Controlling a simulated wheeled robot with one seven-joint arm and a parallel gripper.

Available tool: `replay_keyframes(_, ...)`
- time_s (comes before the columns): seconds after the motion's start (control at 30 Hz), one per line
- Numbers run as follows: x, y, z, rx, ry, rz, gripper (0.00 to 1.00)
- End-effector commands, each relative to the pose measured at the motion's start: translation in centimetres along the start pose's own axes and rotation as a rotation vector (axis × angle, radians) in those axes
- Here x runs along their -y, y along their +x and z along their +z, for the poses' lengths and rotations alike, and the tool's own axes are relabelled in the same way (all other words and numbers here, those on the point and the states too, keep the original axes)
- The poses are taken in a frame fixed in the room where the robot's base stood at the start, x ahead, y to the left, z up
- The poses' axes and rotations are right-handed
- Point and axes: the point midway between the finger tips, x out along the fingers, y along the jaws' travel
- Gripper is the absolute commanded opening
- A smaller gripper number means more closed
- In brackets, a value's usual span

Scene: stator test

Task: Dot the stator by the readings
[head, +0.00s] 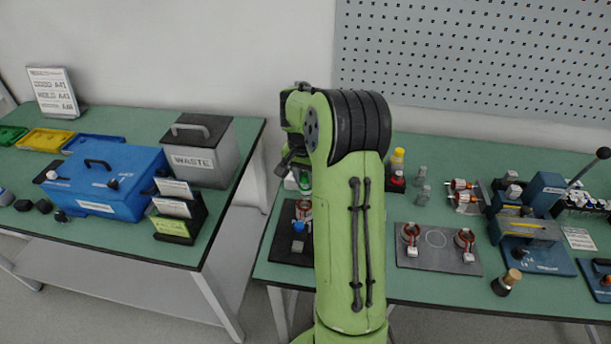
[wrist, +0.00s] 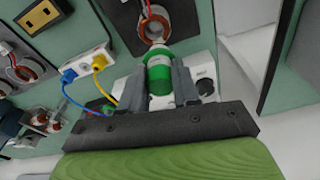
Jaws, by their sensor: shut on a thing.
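In the head view, the green thing (head: 305,182) shows left of my arm, above the stator (head: 304,208). My arm hides most of the gripper there. Two more stators (head: 411,234) (head: 464,240) sit on a grey plate (head: 437,262).
Yellow- and red-topped things (head: 397,160) and clear bottles (head: 422,174) stand right of my arm. A blue press (head: 532,225) is farther right. A waste bin (head: 198,150), blue box (head: 105,180) and card rack (head: 180,212) occupy the left table. A gap separates the tables.

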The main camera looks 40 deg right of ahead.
Motion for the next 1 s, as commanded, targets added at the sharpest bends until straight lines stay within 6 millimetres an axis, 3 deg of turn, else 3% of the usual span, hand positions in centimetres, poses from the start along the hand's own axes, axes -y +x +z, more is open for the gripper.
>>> replay_keyframes(1.0,0.0,1.3,0.2,0.001,0.0,0.0,0.01)
